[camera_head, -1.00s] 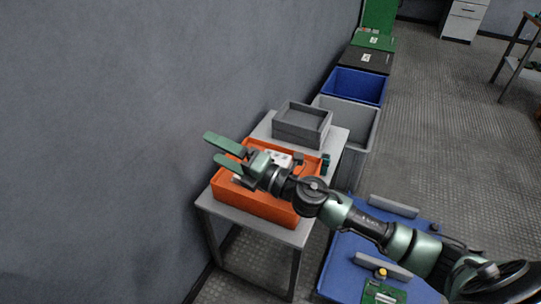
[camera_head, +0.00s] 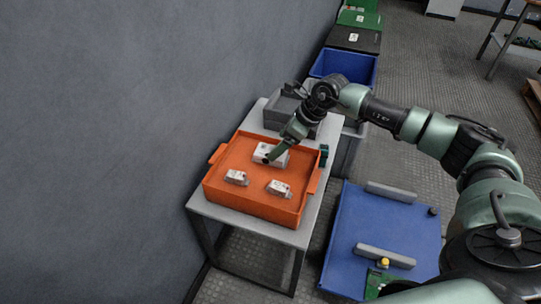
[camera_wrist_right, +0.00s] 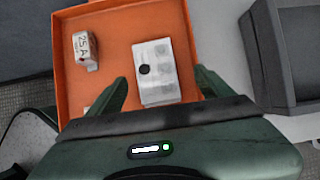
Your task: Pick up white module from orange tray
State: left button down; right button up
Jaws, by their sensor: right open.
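The orange tray (camera_head: 215,190) sits on a small table and holds white modules. A larger white module (camera_head: 263,148) lies towards the tray's far side; two smaller ones lie nearer, at left (camera_head: 236,177) and right (camera_head: 279,188). My right gripper (camera_head: 273,157) points down at the larger module and partly covers it. In the right wrist view, my open right gripper (camera_wrist_right: 160,77) has its fingers either side of that module (camera_wrist_right: 158,84); contact cannot be told. A module marked 25A (camera_wrist_right: 85,48) lies to the left, another is mostly hidden behind the left finger. My left gripper is not in view.
Grey stacked trays (camera_head: 285,108) stand behind the orange tray, close to my right wrist. The wall (camera_head: 100,130) borders the table's left. A blue panel (camera_head: 380,222) with grey bars lies to the right, and a blue bin (camera_head: 345,66) stands beyond.

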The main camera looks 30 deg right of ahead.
aim_at(260, 156)
jog(key=x, duration=0.4)
jog(key=shift+s+a+f+b, duration=0.2)
jog(key=shift+a+f+b, duration=0.1)
jog(key=shift+b, duration=0.1)
jog(key=shift+r, duration=0.15)
grip_shut()
